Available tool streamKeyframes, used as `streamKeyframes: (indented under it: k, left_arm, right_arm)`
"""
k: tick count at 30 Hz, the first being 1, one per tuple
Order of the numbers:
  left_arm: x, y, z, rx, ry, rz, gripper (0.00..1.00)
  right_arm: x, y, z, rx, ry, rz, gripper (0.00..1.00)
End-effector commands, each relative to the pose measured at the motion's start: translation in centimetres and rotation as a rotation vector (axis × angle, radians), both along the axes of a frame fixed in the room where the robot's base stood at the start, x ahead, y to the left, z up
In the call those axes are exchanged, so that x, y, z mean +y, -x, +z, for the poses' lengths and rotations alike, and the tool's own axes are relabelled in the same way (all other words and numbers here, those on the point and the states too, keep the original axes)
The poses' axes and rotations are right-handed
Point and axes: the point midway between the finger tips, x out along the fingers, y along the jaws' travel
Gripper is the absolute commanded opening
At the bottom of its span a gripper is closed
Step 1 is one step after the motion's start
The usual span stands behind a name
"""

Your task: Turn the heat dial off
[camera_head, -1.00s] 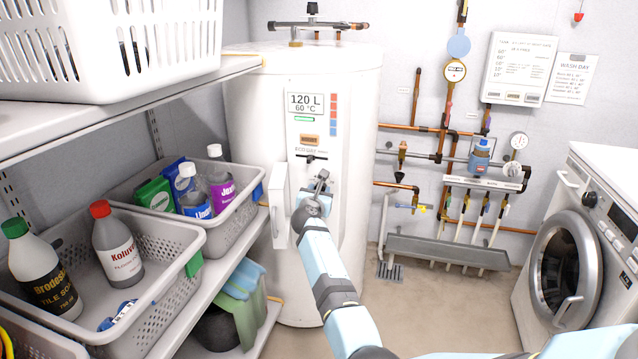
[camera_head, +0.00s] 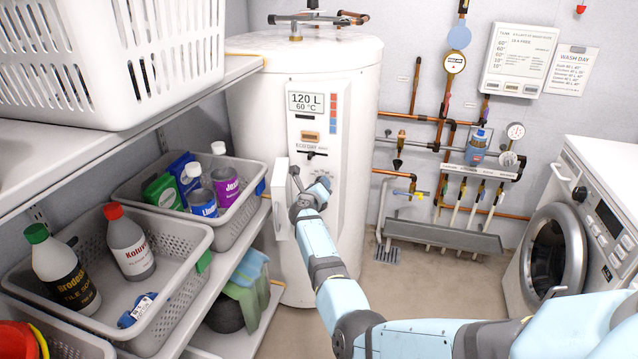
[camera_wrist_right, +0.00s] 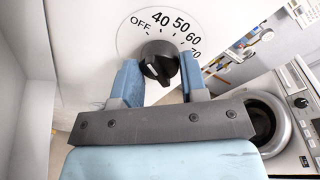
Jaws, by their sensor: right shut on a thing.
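The heat dial (camera_wrist_right: 160,55) is a round black knob on the white front of the boiler (camera_head: 350,160). In the right wrist view, OFF, 40, 50, 60 and 70 are printed around its upper side. A white mark shows on its lower left part. My right gripper (camera_wrist_right: 157,78) has one finger on each side of the knob and is shut on it. In the head view the right gripper (camera_head: 311,190) is at the boiler front and hides most of the dial. The boiler's display (camera_head: 306,102) reads 120 L and 60 °C. My left gripper is not in view.
A white open flap (camera_head: 282,198) stands just left of the dial. Shelves with grey baskets (camera_head: 190,262) of bottles fill the left side. Copper pipes with a gauge (camera_head: 454,62) run along the back wall. A washing machine (camera_head: 590,215) stands at the right. Floor between is clear.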

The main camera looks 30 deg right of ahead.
Motion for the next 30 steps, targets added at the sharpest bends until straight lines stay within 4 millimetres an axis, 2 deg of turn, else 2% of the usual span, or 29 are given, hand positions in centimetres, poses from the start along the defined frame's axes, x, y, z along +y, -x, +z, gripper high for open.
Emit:
streamKeyframes:
  k: [22,23,25,26,30]
  left_arm:
    - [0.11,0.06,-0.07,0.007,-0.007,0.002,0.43]
    - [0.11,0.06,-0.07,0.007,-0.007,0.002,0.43]
    - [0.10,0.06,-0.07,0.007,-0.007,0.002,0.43]
    - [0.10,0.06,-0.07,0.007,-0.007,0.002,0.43]
    - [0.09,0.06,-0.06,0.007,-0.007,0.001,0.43]
  right_arm:
    - [-0.05,-0.06,0.13,0.063,0.056,0.000,0.16]
    - [-0.05,-0.06,0.13,0.063,0.056,0.000,0.47]
    - [-0.04,-0.06,0.12,0.062,0.056,0.000,0.63]
    - [-0.04,-0.05,0.12,0.062,0.056,0.000,0.65]
    - [-0.03,-0.04,0.07,0.063,0.055,0.000,0.65]
